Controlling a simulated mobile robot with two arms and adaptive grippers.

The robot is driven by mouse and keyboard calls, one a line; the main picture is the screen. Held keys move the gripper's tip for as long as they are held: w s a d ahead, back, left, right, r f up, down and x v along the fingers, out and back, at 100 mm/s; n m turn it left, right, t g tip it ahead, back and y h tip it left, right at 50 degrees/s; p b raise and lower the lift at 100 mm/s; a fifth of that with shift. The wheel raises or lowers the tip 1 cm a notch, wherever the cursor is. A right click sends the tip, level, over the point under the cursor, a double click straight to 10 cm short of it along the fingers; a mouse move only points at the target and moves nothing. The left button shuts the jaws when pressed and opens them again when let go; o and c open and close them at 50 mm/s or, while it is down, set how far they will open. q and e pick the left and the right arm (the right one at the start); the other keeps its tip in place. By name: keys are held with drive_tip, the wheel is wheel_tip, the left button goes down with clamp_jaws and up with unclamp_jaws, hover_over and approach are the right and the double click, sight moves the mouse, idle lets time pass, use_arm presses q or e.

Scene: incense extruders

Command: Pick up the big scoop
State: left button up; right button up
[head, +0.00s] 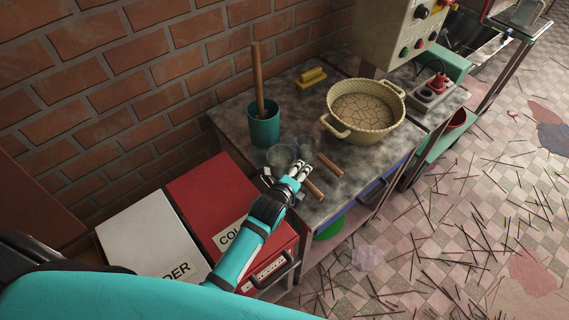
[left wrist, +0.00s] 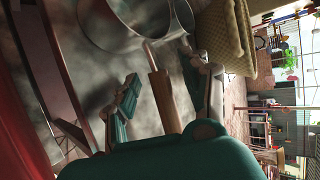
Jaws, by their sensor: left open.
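The big scoop has a round metal bowl (head: 281,156) and a wooden handle (head: 314,190), and lies on the worktable (head: 350,168). In the left wrist view its bowl (left wrist: 108,28) is at the top and its handle (left wrist: 162,92) runs down between my fingers. My left gripper (head: 298,170) is open over this scoop, its fingers on either side of the handle. I cannot tell whether they touch it. A smaller scoop lies close by with its wooden handle (head: 329,166) to the right; its bowl (left wrist: 184,18) shows in the left wrist view. My right gripper is not in view.
A teal cup (head: 264,130) with a tall wooden stick stands behind the scoops. A cream basket (head: 366,128) stands to the right, and yellow blocks (head: 306,80) lie at the back. A red box (head: 205,190) and a white box (head: 150,235) are at the left.

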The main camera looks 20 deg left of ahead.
use_arm(q)
drive_tip(key=shift+w+f, duration=0.2)
drive_tip(key=shift+w, duration=0.1)
drive_tip(key=shift+c, duration=0.3)
clamp_jaws()
drive_tip(key=shift+r, duration=0.1)
